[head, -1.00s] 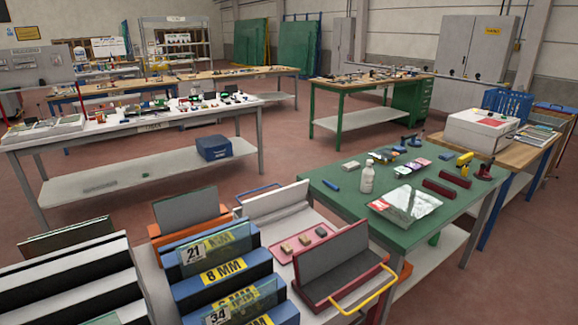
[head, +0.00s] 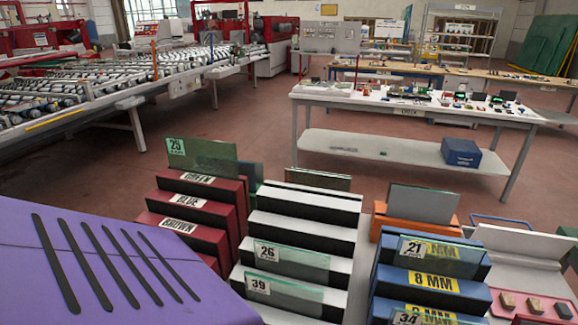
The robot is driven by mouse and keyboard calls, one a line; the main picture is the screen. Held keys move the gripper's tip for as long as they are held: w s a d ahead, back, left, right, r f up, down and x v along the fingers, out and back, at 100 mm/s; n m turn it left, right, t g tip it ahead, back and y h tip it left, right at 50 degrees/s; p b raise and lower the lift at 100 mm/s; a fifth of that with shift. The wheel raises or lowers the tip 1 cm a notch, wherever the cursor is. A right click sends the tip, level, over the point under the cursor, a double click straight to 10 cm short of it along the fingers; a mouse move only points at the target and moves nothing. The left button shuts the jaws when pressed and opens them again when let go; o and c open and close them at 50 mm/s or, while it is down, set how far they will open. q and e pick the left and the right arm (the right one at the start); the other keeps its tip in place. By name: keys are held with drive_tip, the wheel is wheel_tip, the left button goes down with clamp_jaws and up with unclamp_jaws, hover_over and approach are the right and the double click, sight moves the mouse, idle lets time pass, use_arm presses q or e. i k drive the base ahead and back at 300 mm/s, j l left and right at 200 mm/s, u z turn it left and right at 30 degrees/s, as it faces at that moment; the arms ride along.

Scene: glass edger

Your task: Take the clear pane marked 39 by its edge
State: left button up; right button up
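The clear pane marked 39 (head: 300,294) stands in the lowest visible slot of the white stepped rack (head: 309,218), at the bottom middle of the head view. Its white label with 39 is at its left end, and its top edge is free. The clear pane marked 26 (head: 305,262) stands one step behind it in the same rack. The lower part of pane 39 is hidden in the rack. Neither of my grippers shows in the head view.
The dark red rack (head: 205,215) with green pane 25 (head: 200,155) stands left. The blue 8 MM rack (head: 480,300) with panes 21 (head: 440,255) and 34 (head: 425,318) stands close on the right. A purple surface (head: 130,245) with several black strips fills the lower left.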

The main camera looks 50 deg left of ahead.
sight(308, 302)
drive_tip(key=u, duration=1.4)
